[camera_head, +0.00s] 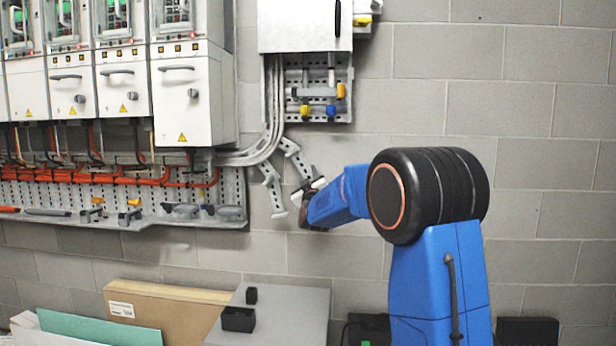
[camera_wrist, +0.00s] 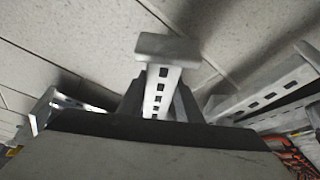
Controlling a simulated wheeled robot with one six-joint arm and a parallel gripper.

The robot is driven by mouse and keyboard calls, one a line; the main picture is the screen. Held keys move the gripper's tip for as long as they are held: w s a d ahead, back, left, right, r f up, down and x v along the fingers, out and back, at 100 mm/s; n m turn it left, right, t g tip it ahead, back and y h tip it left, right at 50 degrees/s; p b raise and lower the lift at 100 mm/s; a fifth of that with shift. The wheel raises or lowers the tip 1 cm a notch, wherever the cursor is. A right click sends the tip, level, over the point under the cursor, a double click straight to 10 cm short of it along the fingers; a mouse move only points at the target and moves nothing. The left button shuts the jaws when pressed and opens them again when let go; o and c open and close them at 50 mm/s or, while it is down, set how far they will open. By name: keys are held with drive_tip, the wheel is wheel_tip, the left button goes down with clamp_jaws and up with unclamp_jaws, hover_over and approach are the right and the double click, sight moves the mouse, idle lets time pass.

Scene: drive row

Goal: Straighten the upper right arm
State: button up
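The upper right arm (camera_head: 292,150) is a grey slotted metal bracket arm. It slopes down to the right from below the wall panel, and its lower part is partly hidden by my gripper. In the wrist view the slotted arm (camera_wrist: 162,92) with its flat end plate lies between my two dark fingers. My gripper (camera_head: 308,196) is at its lower end, and the fingers appear close against both sides, with no clear gap. A second slotted arm (camera_head: 271,184) hangs lower left, and another slotted arm (camera_wrist: 272,95) shows at the right of the wrist view.
White drive cabinets (camera_head: 190,95) stand left, above a perforated tray (camera_head: 150,215) with orange cables. A white box (camera_head: 300,25) and slotted panel (camera_head: 345,75) are above. A cardboard box (camera_head: 165,310) and grey box (camera_head: 285,310) sit below. The block wall at right is bare.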

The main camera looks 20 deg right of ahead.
drive_tip(key=shift+s+d, duration=0.1)
clamp_jaws()
drive_tip(key=shift+s+d+r+n+y, duration=0.25)
drive_tip(key=shift+d+r+n+y, duration=0.15)
drive_tip(key=shift+n, duration=0.55)
drive_tip(key=shift+s+d+r+n+y, duration=0.2)
drive_tip(key=shift+d+r+n+y, duration=0.2)
drive_tip(key=shift+n, duration=0.55)
drive_tip(key=shift+s+d+r+n+g+y, duration=0.2)
drive_tip(key=shift+d+r+n+y, duration=0.15)
drive_tip(key=shift+n, duration=0.35)
drive_tip(key=shift+s+d+r+n+g+y, duration=0.15)
drive_tip(key=shift+r+n+g+y, duration=0.2)
drive_tip(key=shift+n, duration=0.35)
drive_tip(key=shift+s+d+r+n+g+y, duration=0.1)
drive_tip(key=shift+d+r+n+y, duration=0.15)
drive_tip(key=shift+r+n, duration=0.35)
drive_tip(key=shift+f, duration=0.1)
drive_tip(key=o, duration=1.3)
unclamp_jaws()
drive_tip(key=shift+s, duration=0.1)
drive_tip(key=v, duration=1.7)
drive_tip(key=shift+f, duration=0.25)
